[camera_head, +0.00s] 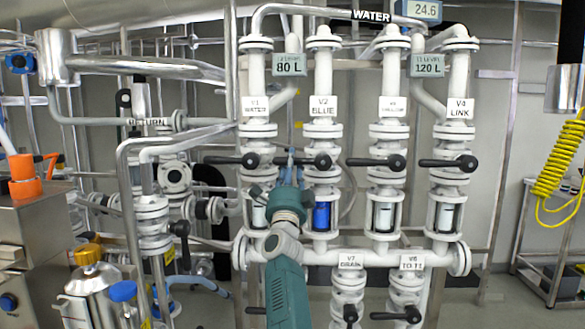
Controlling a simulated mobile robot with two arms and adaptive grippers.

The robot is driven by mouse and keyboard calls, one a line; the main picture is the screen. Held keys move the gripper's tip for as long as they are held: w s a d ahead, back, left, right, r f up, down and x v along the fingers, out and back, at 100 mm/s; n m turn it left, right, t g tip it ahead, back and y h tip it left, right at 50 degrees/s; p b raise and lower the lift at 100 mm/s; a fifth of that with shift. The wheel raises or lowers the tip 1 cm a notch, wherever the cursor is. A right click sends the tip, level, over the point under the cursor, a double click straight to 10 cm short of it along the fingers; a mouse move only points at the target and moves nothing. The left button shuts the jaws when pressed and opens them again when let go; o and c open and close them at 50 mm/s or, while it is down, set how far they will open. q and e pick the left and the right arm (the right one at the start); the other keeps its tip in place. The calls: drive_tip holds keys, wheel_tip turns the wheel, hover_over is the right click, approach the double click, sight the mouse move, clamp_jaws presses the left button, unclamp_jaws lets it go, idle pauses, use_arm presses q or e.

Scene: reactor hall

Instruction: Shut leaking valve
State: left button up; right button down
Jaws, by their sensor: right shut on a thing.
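A white pipe manifold carries a row of valves with black lever handles. The V2 BLUE label (323,108) is above the V2 handle (321,161), which lies level. The sight glass under it (321,216) shows blue liquid. My right gripper (290,163) is shut on the left part of the V2 handle, and its arm comes up from below. The V1 handle (232,160), V3 handle (375,162) and V4 handle (447,163) also lie level. The V3 sight glass (384,216) and V4 sight glass (445,217) look clear or pale. My left gripper is out of view.
Displays read 80 L (289,65), 120 L (427,65) and 24.6 (422,11). Below are the V7 DRAIN valve (349,287) and another lower valve (406,290). Steel pipes and a steel cabinet (35,245) stand left. A yellow coiled hose (557,165) hangs right.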

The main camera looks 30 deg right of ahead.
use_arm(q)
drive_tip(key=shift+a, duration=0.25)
use_arm(e)
drive_tip(key=shift+a+r, duration=0.15)
drive_tip(key=shift+r, duration=0.25)
drive_tip(key=c, duration=1.7)
unclamp_jaws()
drive_tip(key=shift+c, duration=0.2)
drive_tip(key=o, duration=0.3)
drive_tip(key=shift+w+f, duration=0.1)
drive_tip(key=shift+o, duration=0.2)
drive_tip(key=shift+w+a+f, duration=0.1)
drive_tip(key=shift+w+a, duration=0.05)
drive_tip(key=shift+f, duration=0.1)
drive_tip(key=shift+s+a+f, duration=0.1)
drive_tip(key=shift+s+f, duration=0.15)
drive_tip(key=shift+s, duration=0.15)
drive_tip(key=v, duration=1.1)
drive_tip(key=shift+a, duration=0.2)
drive_tip(key=shift+w, duration=0.1)
